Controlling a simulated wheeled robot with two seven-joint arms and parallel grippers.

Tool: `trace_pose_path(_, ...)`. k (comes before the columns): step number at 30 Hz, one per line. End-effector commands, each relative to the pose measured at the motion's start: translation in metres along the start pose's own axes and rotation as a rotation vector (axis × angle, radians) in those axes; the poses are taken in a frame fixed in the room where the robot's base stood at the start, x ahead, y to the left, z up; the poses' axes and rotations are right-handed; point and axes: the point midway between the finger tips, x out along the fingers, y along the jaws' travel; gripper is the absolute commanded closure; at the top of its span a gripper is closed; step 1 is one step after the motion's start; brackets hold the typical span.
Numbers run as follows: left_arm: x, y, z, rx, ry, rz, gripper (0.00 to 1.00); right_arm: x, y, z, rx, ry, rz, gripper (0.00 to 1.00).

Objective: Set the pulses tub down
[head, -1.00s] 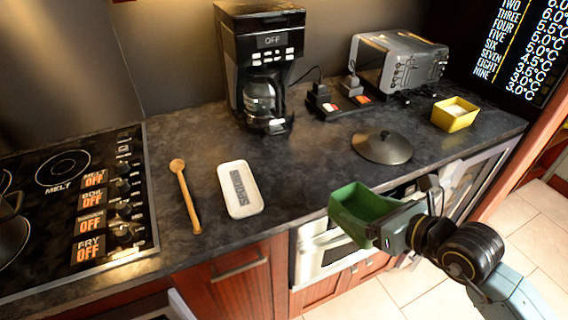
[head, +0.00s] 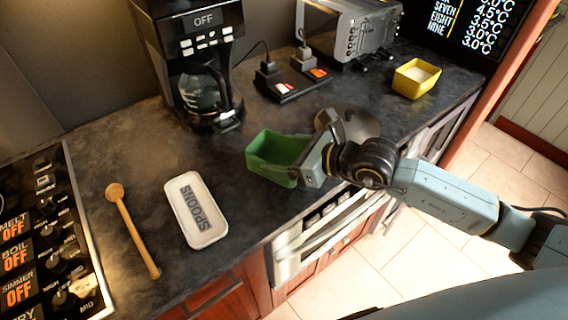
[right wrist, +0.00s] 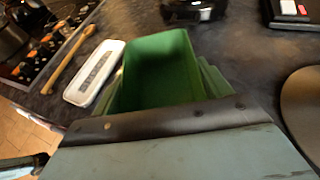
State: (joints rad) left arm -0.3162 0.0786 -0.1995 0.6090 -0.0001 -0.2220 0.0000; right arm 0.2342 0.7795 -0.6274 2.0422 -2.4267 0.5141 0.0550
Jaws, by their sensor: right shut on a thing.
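The green tub (head: 272,160) is an open-topped, square-sided container with no readable label. My right gripper (head: 312,163) is shut on its right-hand wall. In the head view the tub is over the dark counter (head: 130,140) near its front edge, right of the spoons tray. I cannot tell whether its base touches the counter. In the right wrist view the tub (right wrist: 160,70) stands ahead of the gripper, and its inside looks empty as far as it shows. My left gripper is not in view.
A white spoons tray (head: 196,212) and a wooden spoon (head: 132,230) lie to the left. A coffee maker (head: 195,60) stands behind. A yellow tub (head: 417,79) is at the far right. Bare counter surrounds the green tub's left side.

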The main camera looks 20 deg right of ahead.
Motion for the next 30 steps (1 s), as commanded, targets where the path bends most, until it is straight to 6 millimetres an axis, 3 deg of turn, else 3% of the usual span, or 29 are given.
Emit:
trace_pose_path(7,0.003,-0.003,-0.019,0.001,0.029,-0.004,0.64,0.012,0.0,-0.03,0.0,0.002,-0.001,0.52)
trace_pose_path(11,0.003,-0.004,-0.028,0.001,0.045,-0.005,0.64,0.013,0.0,-0.032,-0.001,-0.001,0.0,0.52)
trace_pose_path(20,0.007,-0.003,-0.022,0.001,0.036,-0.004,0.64,0.015,0.0,-0.037,0.001,0.0,0.0,0.52)
trace_pose_path(21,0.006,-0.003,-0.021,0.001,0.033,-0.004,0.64,0.015,0.0,-0.036,0.001,0.0,0.0,0.19)
trace_pose_path(25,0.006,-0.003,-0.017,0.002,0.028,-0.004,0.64,0.014,0.0,-0.036,0.0,0.001,0.0,0.02)
trace_pose_path(30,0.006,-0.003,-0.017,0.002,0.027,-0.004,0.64,0.014,0.0,-0.036,0.0,0.001,0.0,0.01)
